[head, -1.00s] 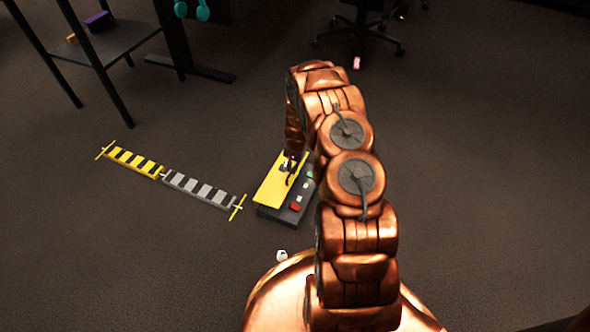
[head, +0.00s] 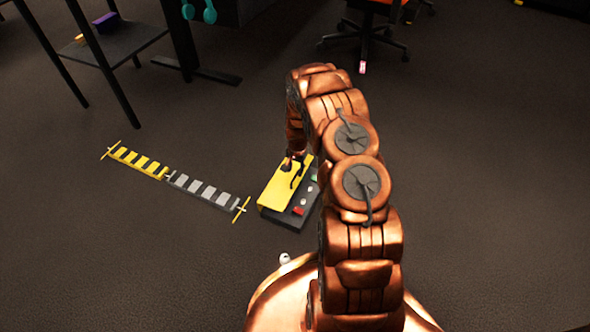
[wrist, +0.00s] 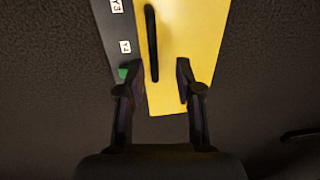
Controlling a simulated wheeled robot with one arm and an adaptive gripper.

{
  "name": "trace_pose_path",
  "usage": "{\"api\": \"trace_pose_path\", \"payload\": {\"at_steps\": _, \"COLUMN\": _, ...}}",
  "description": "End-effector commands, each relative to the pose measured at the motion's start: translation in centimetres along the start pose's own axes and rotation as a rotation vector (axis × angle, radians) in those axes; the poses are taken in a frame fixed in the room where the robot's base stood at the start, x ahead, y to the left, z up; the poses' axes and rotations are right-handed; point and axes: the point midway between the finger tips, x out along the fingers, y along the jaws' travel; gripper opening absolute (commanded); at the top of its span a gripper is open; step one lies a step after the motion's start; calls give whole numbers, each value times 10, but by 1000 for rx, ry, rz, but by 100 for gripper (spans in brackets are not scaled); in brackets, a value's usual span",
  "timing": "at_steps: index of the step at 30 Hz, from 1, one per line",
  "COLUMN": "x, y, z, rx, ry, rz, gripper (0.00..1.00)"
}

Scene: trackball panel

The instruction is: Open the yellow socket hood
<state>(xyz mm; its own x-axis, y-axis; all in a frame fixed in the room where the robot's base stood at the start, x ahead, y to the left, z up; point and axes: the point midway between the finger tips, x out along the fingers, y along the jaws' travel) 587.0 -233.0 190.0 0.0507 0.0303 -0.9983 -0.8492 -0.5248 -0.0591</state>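The yellow socket hood (head: 277,191) lies along the left part of a dark panel box (head: 290,216) on the floor, left of my arm. In the wrist view the hood (wrist: 190,50) is a flat yellow plate with a black bar handle (wrist: 152,43) running lengthwise. My gripper (wrist: 156,68) is open over the hood's near end. Its left finger is over the dark panel beside the hood, its right finger over the yellow plate. The handle's near end lies between the fingers, nearer the left one. Whether the fingers touch anything I cannot tell. In the head view my gripper (head: 293,160) is partly hidden.
Red, green and white controls sit on the panel's right side. A yellow striped strip (head: 139,162) and a grey striped strip (head: 204,192) lie to the left. A small white object (head: 284,258) is near my base. A shelf (head: 125,40) and office chair (head: 365,40) stand behind.

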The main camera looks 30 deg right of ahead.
Motion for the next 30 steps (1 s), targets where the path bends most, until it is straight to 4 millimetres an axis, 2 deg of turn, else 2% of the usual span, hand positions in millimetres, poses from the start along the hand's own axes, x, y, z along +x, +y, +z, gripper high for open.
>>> {"api": "trace_pose_path", "payload": {"at_steps": 8, "x": -27, "y": 0, "z": 0, "rx": 1, "ry": 1, "rz": -1, "gripper": 35}}
{"api": "trace_pose_path", "payload": {"at_steps": 24, "x": -102, "y": -1, "z": 0, "rx": 0, "ry": 2, "rz": -2, "gripper": 35}}
{"api": "trace_pose_path", "payload": {"at_steps": 30, "x": -114, "y": 0, "z": 0, "rx": 0, "ry": 0, "rz": 0, "gripper": 35}}
